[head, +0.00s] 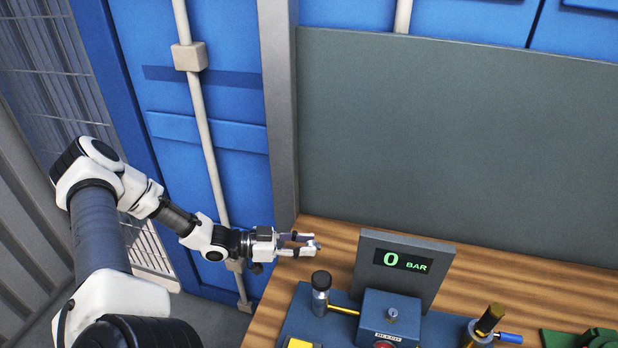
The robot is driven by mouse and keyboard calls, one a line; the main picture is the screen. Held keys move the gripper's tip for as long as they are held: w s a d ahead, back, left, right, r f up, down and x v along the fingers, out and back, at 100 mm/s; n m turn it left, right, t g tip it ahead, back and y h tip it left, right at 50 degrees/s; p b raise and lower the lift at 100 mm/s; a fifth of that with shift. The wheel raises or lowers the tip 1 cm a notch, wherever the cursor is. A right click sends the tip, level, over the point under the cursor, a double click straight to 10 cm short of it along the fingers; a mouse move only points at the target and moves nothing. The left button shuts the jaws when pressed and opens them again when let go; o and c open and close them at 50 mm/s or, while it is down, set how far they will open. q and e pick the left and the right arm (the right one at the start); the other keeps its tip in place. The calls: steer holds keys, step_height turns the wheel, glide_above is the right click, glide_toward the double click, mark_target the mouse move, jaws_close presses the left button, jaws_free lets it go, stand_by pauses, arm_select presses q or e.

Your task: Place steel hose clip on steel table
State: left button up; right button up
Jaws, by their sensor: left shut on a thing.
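My left gripper (300,244) reaches in from the left above the back left part of a wood-topped bench. It is shut on a small grey metallic thing (317,246) at its fingertips, which looks like the steel hose clip. The clip is mostly hidden by the fingers, and its shape is too small to make out. No steel table can be made out in this view. My right gripper is not in view.
The wooden bench (480,270) carries a grey display panel (405,262) reading 0 BAR, a blue box (390,316), a black-topped fitting (321,292) and a brass fitting (487,320). A green object (590,338) lies at right. Blue container doors (160,60) stand behind.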

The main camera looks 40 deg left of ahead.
mark_target(305, 270)
arm_select(q)
step_height(305, 270, down, 8)
steer(key=b, duration=0.6)
steer(key=shift+s+d+f+b, duration=0.1)
steer(key=shift+f+b, duration=0.1)
steer(key=shift+b, duration=0.2)
steer(key=shift+f, duration=0.35)
steer(key=shift+w+r, duration=0.1)
steer(key=shift+w, duration=0.2)
steer(key=shift+s+f, duration=0.2)
steer(key=shift+s, duration=0.05)
steer(key=o, duration=0.8)
steer(key=shift+w, duration=0.15)
steer(key=shift+b, duration=0.35)
